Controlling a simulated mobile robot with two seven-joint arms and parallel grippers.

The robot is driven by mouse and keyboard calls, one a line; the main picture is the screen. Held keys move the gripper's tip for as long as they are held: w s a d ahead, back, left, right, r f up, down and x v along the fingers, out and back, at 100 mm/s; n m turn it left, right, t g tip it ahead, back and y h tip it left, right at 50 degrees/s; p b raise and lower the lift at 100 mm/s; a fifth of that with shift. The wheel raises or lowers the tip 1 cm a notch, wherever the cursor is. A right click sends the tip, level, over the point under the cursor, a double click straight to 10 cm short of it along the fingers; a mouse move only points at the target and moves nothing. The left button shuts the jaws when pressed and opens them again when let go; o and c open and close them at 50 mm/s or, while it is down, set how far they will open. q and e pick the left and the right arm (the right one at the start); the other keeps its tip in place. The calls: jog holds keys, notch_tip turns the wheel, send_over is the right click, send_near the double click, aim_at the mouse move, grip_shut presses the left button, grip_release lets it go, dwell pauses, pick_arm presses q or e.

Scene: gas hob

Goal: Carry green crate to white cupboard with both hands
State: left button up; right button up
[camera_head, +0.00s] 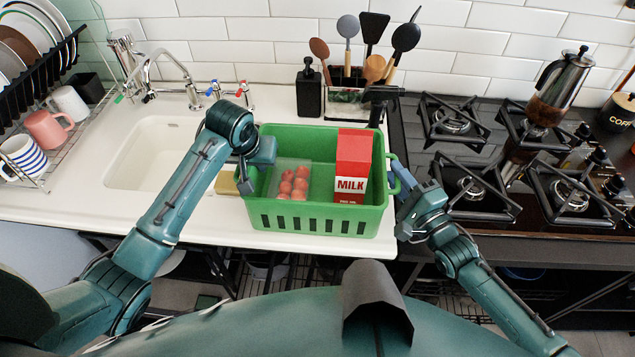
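The green crate (310,219) stands upright on the white counter beside the sink. It holds a red and white milk carton (352,165) and a clear pack of red fruit (293,183). My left gripper (246,180) is at the crate's left end, over the rim, and its fingertips are partly hidden. My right gripper (398,184) is at the handle on the crate's right end. Whether either gripper is closed on a handle is too small to tell. I cannot make out a white cupboard.
The sink (150,155) with its tap is left of the crate. A dish rack with plates and mugs (48,130) is at far left. A black soap bottle (308,90) and a utensil holder (345,100) stand behind the crate. The gas hob (470,150) is close on the right.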

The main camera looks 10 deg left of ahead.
jog(key=shift+w, duration=0.1)
grip_shut()
dwell(0.5)
jog(key=shift+r, duration=0.35)
